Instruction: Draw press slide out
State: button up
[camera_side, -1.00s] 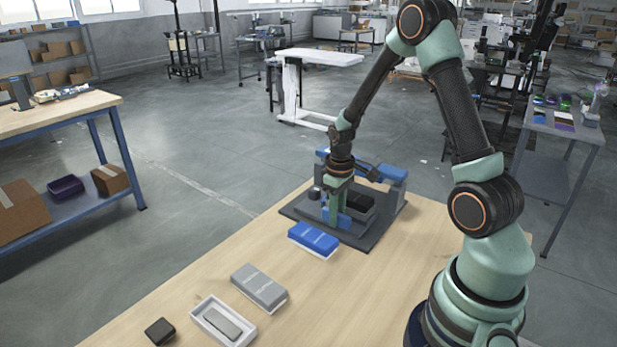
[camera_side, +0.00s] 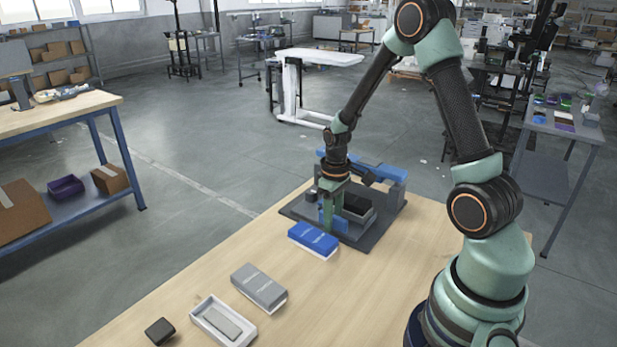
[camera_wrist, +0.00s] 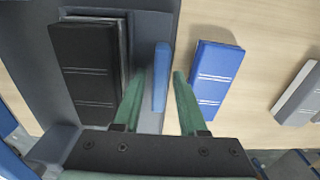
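The press (camera_side: 372,236) is a dark grey base with a blue bar across the top at the far end of the wooden table. Its slide (camera_side: 357,206) carries a black block, seen in the wrist view as a black block (camera_wrist: 85,65) in a grey tray. A blue upright handle plate (camera_wrist: 161,78) stands at the slide's front; it also shows in the side view (camera_side: 341,224). My gripper (camera_wrist: 159,82) is open, with one green finger on each side of the handle plate and visible gaps. In the side view my gripper (camera_side: 332,220) points down at the slide's front.
A blue case (camera_side: 313,239) lies just in front of the press, close to my right finger in the wrist view. A grey case (camera_side: 259,286), a white tray (camera_side: 223,320) with a grey block, and a small dark block (camera_side: 160,331) lie nearer. The table between is clear.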

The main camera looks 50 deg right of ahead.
jog(key=shift+s+a+f, duration=0.1)
jog(key=shift+a+f, duration=0.05)
jog(key=shift+f, duration=0.2)
jog(key=shift+r, duration=3.55)
jog(key=s+a+r+t, duration=0.2)
jog(key=s+a+r, duration=0.1)
jog(key=a+r, duration=0.4)
jog(key=s+a+r+t, duration=0.3)
jog(key=a+r, duration=0.4)
jog(key=r, duration=0.2)
jog(key=shift+a+t, duration=0.15)
jog(key=shift+t, duration=0.15)
jog(key=shift+r, duration=0.1)
